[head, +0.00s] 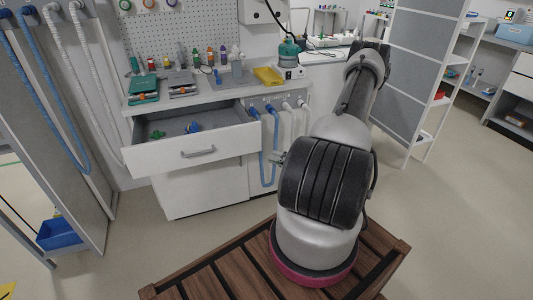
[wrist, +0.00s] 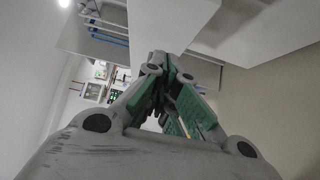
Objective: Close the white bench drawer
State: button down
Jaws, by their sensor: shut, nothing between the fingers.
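The white bench drawer (head: 190,146) is pulled out from the bench in the head view, with its grey handle (head: 198,153) on the front. A green item (head: 157,134) and a blue item (head: 193,127) lie inside it. My gripper (head: 276,158) shows only as a small part at the left of my arm, to the right of the drawer front and apart from it. In the wrist view my gripper (wrist: 165,62) has its green-padded fingers together, with nothing held. White panels above the fingers in the wrist view cannot be identified for certain.
The bench top (head: 190,95) holds tool trays, several bottles and a yellow bin (head: 268,76). Blue and white hoses (head: 272,140) hang right of the drawer. A grey partition (head: 415,70) stands at right. The floor (head: 120,225) before the drawer is clear.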

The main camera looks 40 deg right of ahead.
send_near(241, 142)
jog(key=a, duration=0.4)
jog(key=w, duration=0.1)
jog(key=w+d, duration=0.1)
jog(key=w, duration=0.2)
jog(key=shift+d, duration=0.25)
